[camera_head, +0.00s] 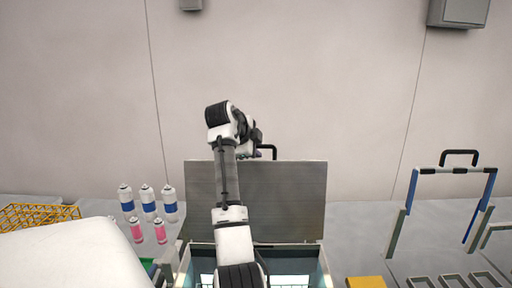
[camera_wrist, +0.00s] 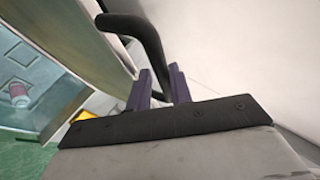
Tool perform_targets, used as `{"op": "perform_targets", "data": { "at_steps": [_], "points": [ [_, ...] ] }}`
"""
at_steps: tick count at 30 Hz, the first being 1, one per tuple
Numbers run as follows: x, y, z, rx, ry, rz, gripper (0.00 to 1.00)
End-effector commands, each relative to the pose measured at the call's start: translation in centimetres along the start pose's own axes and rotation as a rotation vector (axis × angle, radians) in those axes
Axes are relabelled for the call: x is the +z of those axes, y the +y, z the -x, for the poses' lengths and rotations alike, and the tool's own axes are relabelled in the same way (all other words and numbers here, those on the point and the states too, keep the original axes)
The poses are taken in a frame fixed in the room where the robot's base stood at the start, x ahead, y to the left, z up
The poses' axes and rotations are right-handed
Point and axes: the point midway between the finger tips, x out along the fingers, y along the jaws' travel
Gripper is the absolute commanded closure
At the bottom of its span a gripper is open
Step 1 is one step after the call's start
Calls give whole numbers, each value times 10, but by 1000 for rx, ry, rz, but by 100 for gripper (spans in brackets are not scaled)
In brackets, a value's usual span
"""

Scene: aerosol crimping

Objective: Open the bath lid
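The grey bath lid (camera_head: 285,195) stands upright at the back of the bath (camera_head: 325,270) in the head view, so the bath's inside shows. Its black handle (camera_head: 272,148) sticks up above the lid's top edge. My arm reaches over the bath to the handle; the arm hides part of the lid and most of my gripper (camera_head: 259,154). In the wrist view, the purple fingers of my gripper (camera_wrist: 160,90) stand on either side of the black handle (camera_wrist: 145,35) and appear closed on it. The lid (camera_wrist: 75,35) also shows at the left.
Several spray cans (camera_head: 148,205) stand left of the bath. A yellow wire basket (camera_head: 40,215) is at far left. A yellow block (camera_head: 366,282) and a blue-and-grey frame with a black handle (camera_head: 455,171) are at right. The wall is close behind.

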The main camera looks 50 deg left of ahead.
Motion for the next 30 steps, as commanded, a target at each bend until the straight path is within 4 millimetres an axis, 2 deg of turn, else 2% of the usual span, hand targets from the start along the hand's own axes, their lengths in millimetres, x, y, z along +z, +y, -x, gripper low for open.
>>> {"op": "perform_targets", "data": {
  "at_steps": [1, 3, 19, 23, 30],
  "points": [
    [0, 1, -1, 1, 0, 0, 73],
    [0, 0, 0, 0, 0, 0, 66],
    [0, -1, 7, -6, -1, -3, 66],
    [0, 0, 24, -9, -1, -4, 66],
    [1, 1, 80, -10, -2, -4, 66]
  ]
}}
